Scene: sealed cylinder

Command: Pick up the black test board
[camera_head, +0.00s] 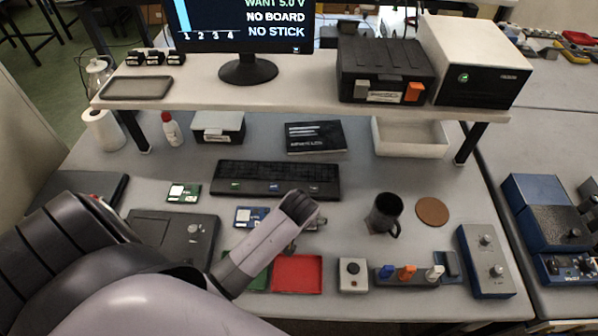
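My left arm reaches in from the lower left, and its wrist end is over the middle of the desk. The fingers of my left gripper (304,226) are mostly hidden behind the wrist, so their opening does not show. A blue circuit board (245,216) lies just left of the wrist. I cannot make out a loose black board for certain; one could be hidden under the wrist. My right gripper is not in view.
A black keyboard-like strip (262,170) lies behind the wrist. A red tray (297,274) is in front of it, beside a partly hidden green tray (259,279). A dark mug (383,214) stands right. The monitor (245,25) reads "NO BOARD" and "NO STICK".

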